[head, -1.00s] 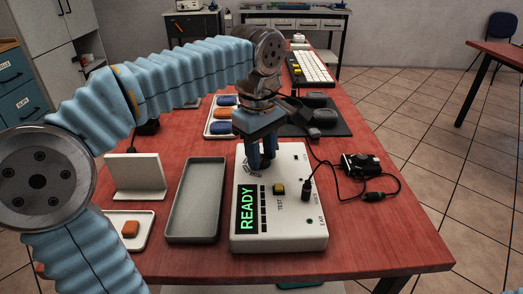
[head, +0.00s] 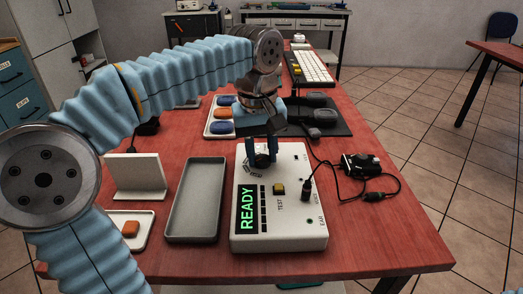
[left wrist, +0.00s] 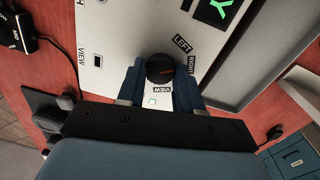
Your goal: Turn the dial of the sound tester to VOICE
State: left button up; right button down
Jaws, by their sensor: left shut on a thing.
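A faint orange line on the dial runs roughly toward RIGHT. I cannot make out a VOICE label. My right gripper is not in view.
A grey empty tray (head: 168,232) stands just left of the tester. A cable with a black plug (head: 306,192) lies on the tester's right and runs to a black box (head: 361,164). A dark mat (head: 340,127) and a keyboard (head: 309,68) lie behind.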

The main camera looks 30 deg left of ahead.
aim_at(261, 156)
pick_arm(q)
jog(key=m, duration=0.5)
jog(key=shift+m, duration=0.3)
jog(key=m, duration=0.5)
jog(key=shift+w+m+g, duration=0.1)
jog(key=shift+m+g, duration=0.2)
jog(key=o, duration=1)
jog(key=shift+o, duration=0.2)
notch_tip(261, 156, up, 12)
jog(key=shift+a, duration=0.3)
